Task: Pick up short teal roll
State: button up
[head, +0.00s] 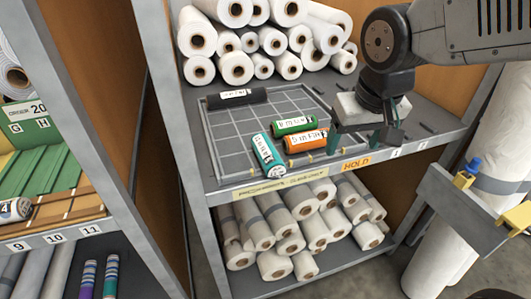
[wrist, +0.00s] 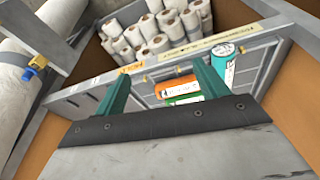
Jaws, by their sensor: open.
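The short teal roll (head: 267,155) lies on the gridded tray (head: 226,150) near the shelf's front edge, its white label facing up. An orange roll (head: 306,141) and a green roll (head: 293,125) lie to its right. My gripper (head: 361,140) is open and empty, to the right of these rolls, with its fingers pointing down. In the wrist view, the teal roll (wrist: 222,68) shows just right of the right finger of my gripper (wrist: 163,68). The orange roll (wrist: 175,87) and part of the green roll (wrist: 184,99) show between the fingers.
A dark roll (head: 237,97) lies at the tray's back. White rolls (head: 236,67) are stacked behind it, and more (head: 284,235) fill the shelf below. The HOLD label (head: 356,164) marks the front lip. A side panel (head: 160,90) stands left; large upright rolls (head: 450,235) stand right.

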jog(key=n+t+y, duration=0.1)
jog(key=n, duration=0.1)
send_near(268, 149)
jog(key=x, duration=0.3)
jog(key=shift+s+f, duration=0.1)
jog(key=shift+s, duration=0.25)
jog(key=x, duration=0.8)
jog(key=shift+w, duration=0.4)
jog(key=shift+r, duration=0.2)
jog(key=c, duration=1.2)
